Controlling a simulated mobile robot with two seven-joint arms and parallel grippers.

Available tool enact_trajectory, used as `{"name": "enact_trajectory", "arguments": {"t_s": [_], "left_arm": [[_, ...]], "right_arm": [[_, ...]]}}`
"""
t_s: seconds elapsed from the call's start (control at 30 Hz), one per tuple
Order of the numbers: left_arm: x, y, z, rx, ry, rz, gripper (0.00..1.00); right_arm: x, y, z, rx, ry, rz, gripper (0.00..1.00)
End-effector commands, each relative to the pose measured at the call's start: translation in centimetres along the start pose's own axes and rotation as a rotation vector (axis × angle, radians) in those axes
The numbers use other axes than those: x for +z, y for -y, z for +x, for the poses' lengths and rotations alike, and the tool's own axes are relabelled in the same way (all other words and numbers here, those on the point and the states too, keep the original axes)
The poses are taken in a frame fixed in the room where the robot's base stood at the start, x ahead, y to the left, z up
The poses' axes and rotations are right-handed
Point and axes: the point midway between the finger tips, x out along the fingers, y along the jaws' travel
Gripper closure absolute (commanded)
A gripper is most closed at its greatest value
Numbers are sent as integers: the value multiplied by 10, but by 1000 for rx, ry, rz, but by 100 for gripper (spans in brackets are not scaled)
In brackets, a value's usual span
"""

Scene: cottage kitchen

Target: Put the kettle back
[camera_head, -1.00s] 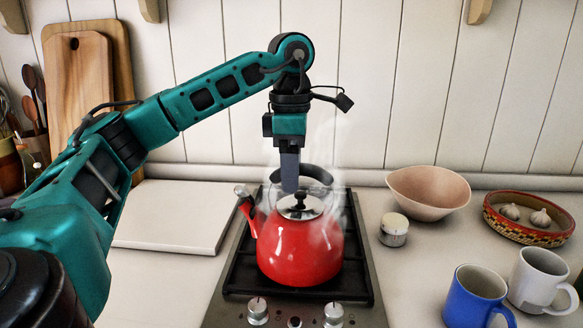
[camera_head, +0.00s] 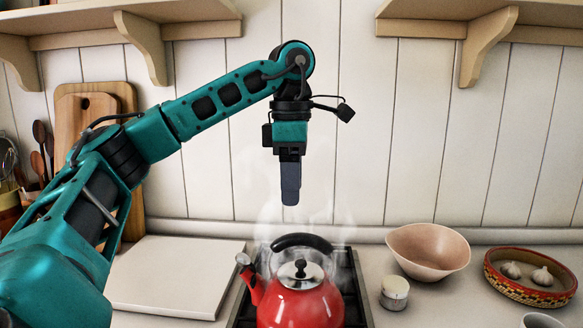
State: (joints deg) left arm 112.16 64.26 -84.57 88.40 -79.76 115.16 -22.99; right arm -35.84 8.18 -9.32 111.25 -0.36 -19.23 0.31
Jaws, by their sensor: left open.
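The red kettle (camera_head: 300,302) stands upright on the dark stove (camera_head: 354,290) at the bottom middle, with its spout to the left. Its black arched handle (camera_head: 302,240) stands up behind the silver lid with a black knob. Steam rises around it. My left gripper (camera_head: 290,198) points straight down above the kettle, apart from the handle, with nothing in it; its fingers overlap in this view. The kettle's lower part is cut off by the picture's edge. My right gripper is out of view.
A white board (camera_head: 175,275) lies left of the stove. To the right are a small jar (camera_head: 394,293), a pink bowl (camera_head: 428,252), a patterned bowl (camera_head: 530,278) with garlic, and a mug rim (camera_head: 540,321). Wooden shelves (camera_head: 140,22) hang above.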

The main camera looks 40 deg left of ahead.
Motion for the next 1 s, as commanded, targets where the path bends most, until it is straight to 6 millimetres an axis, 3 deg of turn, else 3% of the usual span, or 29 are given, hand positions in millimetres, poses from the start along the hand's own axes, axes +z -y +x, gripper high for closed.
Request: {"name": "enact_trajectory", "arguments": {"t_s": [0.27,1.0], "left_arm": [[0,0,-15,2,1,-1,42],[0,0,-16,1,0,-1,42]], "right_arm": [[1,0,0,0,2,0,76],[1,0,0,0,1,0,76]]}}
